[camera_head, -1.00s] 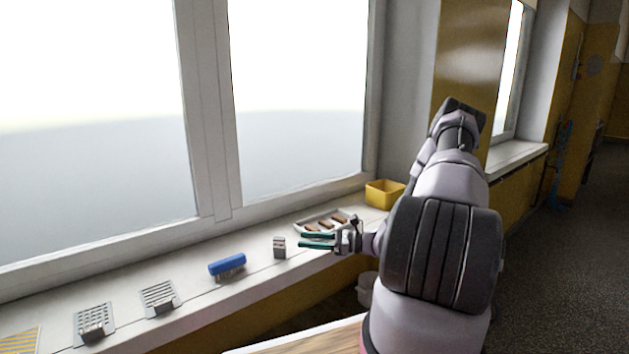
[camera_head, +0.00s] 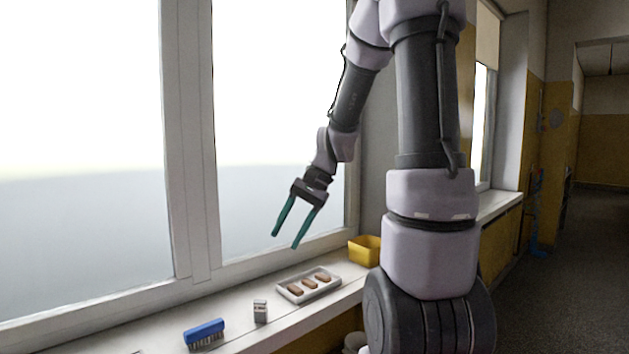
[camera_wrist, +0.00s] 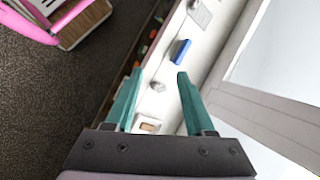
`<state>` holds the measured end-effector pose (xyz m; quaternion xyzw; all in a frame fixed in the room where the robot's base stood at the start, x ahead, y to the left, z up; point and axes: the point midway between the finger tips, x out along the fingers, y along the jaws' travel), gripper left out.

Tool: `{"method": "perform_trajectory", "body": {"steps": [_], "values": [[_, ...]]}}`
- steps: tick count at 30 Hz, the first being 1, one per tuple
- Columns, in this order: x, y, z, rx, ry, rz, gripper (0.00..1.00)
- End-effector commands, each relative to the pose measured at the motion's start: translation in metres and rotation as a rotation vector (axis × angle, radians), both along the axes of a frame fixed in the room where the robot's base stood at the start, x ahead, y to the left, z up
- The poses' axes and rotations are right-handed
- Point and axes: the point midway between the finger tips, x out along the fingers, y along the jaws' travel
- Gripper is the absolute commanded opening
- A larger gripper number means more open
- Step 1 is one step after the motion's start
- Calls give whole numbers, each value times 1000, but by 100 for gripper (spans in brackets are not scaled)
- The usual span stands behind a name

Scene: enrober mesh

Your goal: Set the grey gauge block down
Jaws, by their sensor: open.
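The grey gauge block (camera_head: 260,311) stands upright on the white window sill, between the blue brush and the tray. It also shows small in the wrist view (camera_wrist: 158,87), between my fingertips in the picture but well beyond them. My gripper (camera_head: 284,241) is open and empty, raised above the sill in front of the window, with its teal fingers pointing down. In the wrist view my gripper (camera_wrist: 157,78) shows both fingers spread with nothing between them. The block is apart from the gripper.
A blue brush (camera_head: 204,333) lies left of the block. A pale tray (camera_head: 308,286) with brown bars stands to its right, and a yellow bin (camera_head: 364,249) beyond. The window frame (camera_head: 192,140) rises behind the sill.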

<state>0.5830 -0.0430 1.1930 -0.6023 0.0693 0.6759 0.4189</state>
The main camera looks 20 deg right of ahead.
Motion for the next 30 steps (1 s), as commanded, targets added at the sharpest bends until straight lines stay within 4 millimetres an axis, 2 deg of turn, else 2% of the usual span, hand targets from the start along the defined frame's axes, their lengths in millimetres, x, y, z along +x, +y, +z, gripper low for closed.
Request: {"method": "perform_trajectory", "body": {"steps": [1, 6, 13, 20, 30], "values": [[-10, 2, 17, -53, -60, 30, 54], [-45, 0, 64, -213, -250, 107, 54], [-90, -7, 113, -367, -500, 170, 54], [-113, -13, 133, -426, -626, 189, 54], [-114, -14, 134, -431, -635, 190, 54]]}}
